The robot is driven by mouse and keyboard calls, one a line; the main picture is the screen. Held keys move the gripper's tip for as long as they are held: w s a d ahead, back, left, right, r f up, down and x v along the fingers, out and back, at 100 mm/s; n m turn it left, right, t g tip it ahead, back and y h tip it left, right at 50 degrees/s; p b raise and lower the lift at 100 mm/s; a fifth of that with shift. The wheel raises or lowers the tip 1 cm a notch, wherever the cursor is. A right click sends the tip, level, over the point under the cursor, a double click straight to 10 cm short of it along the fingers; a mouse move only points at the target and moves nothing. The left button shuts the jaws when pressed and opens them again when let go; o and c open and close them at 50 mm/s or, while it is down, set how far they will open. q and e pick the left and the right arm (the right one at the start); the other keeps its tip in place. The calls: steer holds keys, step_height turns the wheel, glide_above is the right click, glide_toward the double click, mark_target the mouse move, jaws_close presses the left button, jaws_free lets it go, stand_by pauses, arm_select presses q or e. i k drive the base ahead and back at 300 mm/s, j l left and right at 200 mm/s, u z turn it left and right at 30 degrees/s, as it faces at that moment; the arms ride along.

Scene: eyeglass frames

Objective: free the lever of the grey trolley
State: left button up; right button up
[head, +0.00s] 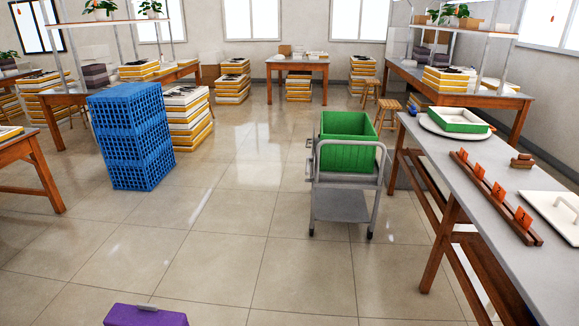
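The grey trolley (341,206) stands on the floor right of centre, with its curved push handle (350,143) facing me. A green crate (347,126) sits on its top deck. A small grey piece (309,143) sticks up at the trolley's left side; I cannot tell whether it is the lever or what holds it. The lower shelf looks empty. Neither of my grippers is in view.
A long grey-topped table (490,190) stands close to the trolley's right. A stack of blue crates (131,140) stands on the left. A purple box (147,315) is at the bottom edge. The tiled floor (240,240) before the trolley is clear.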

mark_target(309, 158)
steer(key=i+j+z, duration=0.1)
steer(key=i, duration=0.45)
steer(key=i+j+z, duration=0.1)
steer(key=i, duration=0.45)
steer(key=i+j, duration=0.1)
steer(key=i, duration=0.7)
